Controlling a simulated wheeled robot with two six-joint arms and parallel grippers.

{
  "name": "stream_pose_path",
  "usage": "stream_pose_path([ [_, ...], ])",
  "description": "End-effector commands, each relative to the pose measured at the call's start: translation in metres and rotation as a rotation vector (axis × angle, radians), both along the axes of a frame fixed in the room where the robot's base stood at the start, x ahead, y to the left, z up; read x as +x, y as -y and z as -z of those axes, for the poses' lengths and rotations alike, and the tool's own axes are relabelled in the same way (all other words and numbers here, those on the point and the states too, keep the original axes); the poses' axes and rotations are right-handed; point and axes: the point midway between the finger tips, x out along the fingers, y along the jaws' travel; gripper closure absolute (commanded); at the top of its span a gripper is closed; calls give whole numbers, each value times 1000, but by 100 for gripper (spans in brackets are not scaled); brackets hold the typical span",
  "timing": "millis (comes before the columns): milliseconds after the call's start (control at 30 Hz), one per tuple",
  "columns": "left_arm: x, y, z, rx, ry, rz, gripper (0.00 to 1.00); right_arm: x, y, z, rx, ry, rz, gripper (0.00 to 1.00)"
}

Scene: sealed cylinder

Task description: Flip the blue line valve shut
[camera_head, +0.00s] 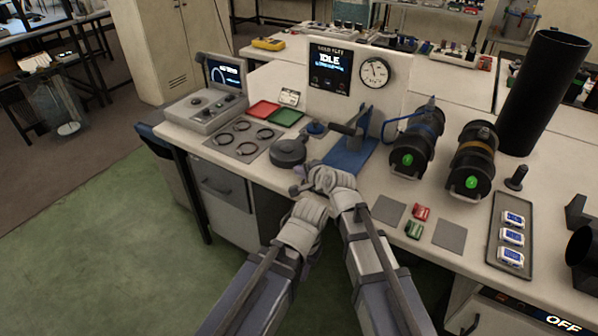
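A blue line (388,127) loops at the left side of a dark cylinder with a blue band (419,137), which lies on the bench with a green-lit end. A valve lever on this line is too small to make out. My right gripper (297,188) is at the bench's front edge, left of and nearer than the cylinder, pointing left. My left arm ends just below it, and its gripper (309,205) is mostly hidden among the wrists. Finger gaps cannot be made out on either.
A blue-based stand with a grey lever (350,150) and a dark round lid (288,152) stand behind my grippers. An orange-banded cylinder (472,160), a tall black tube (543,92) and a tray (494,235) are to the right. A gauge panel (344,95) stands behind.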

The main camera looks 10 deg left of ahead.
Motion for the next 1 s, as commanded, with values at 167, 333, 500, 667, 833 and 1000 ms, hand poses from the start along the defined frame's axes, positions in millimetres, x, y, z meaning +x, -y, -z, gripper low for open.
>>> stream_pose_path([
  [167,0,0,-7,0,0,0,72,-6,8,-7,-2,4,6,100],
  [333,0,0,-20,0,0,0,72,-24,18,-20,-2,3,5,100],
  [500,0,0,-35,0,0,0,72,-46,31,-35,-1,2,3,100],
  [667,0,0,-40,0,0,0,72,-56,38,-40,-2,1,1,100],
  [833,0,0,-39,0,0,0,72,-56,38,-39,-1,1,0,100],
  [1000,0,0,-39,0,0,0,72,-56,38,-39,-1,0,-1,100],
])
